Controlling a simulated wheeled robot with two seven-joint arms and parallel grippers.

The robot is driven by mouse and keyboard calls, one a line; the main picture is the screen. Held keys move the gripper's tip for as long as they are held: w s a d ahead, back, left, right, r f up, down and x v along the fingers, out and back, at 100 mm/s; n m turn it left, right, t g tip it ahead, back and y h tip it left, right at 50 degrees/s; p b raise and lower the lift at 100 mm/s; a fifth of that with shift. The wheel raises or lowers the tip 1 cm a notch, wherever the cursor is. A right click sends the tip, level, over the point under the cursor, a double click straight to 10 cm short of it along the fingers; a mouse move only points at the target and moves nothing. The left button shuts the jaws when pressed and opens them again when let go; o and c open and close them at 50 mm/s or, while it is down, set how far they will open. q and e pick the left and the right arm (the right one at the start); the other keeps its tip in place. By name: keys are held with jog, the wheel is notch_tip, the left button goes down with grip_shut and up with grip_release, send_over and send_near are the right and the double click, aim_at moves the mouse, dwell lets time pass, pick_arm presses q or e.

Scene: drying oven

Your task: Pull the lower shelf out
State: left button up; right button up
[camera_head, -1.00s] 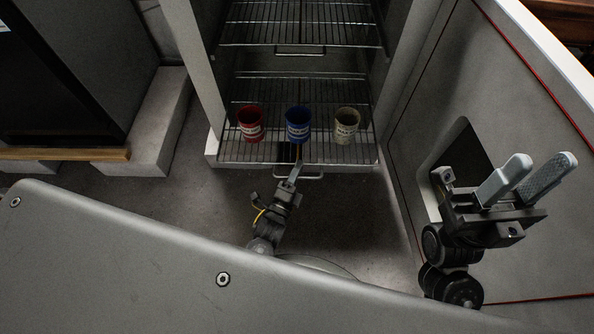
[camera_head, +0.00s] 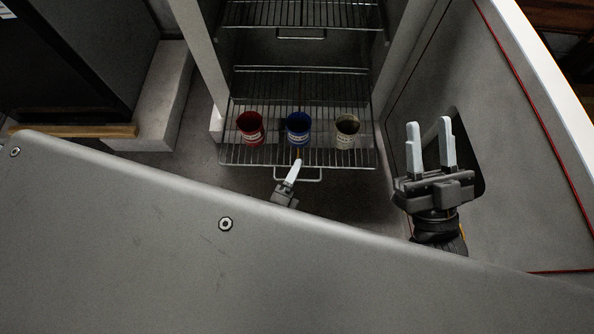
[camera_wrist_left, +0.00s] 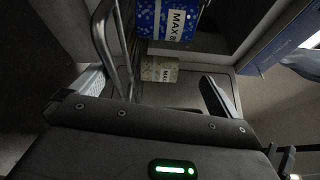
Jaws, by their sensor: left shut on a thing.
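The lower shelf (camera_head: 236,152) is a wire rack that juts out of the oven front, with a wire handle (camera_head: 312,180) at its front edge. A red cup (camera_head: 250,128), a blue cup (camera_head: 298,128) and a beige cup (camera_head: 346,131) stand upright on it in a row. My left gripper (camera_head: 296,165) is at the handle, below the blue cup, and shut on it; its exact contact is hard to see. My right gripper (camera_head: 429,135) is open and empty.
An upper wire shelf (camera_head: 300,14) with its own handle is inside the oven. The open oven door (camera_head: 520,190) stands on the right, close to my right gripper. A dark cabinet (camera_head: 85,65) is on the left. The floor (camera_head: 180,172) before the shelf is clear.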

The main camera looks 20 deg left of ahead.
pick_arm(q)
notch_tip(320, 180, up, 9)
jog(key=s+d+n+t, duration=0.1)
jog(key=s+t, duration=0.1)
jog(key=shift+d+f+p, duration=0.15)
jog(key=shift+d+p, duration=0.05)
jog(key=shift+p, duration=0.15)
jog(key=shift+s+d+r, duration=0.2)
jog(key=shift+s+r, duration=0.2)
jog(key=shift+s, duration=0.35)
jog(key=c, duration=1.1)
jog(key=shift+s+d+f, duration=0.15)
jog(key=shift+s+f, duration=0.15)
pick_arm(e)
jog(key=a+g, duration=0.1)
jog(key=s+f+g, duration=0.1)
jog(key=shift+a+f+n+g, duration=0.1)
jog(key=shift+a+n+g, duration=0.25)
jog(key=shift+n+g, duration=0.05)
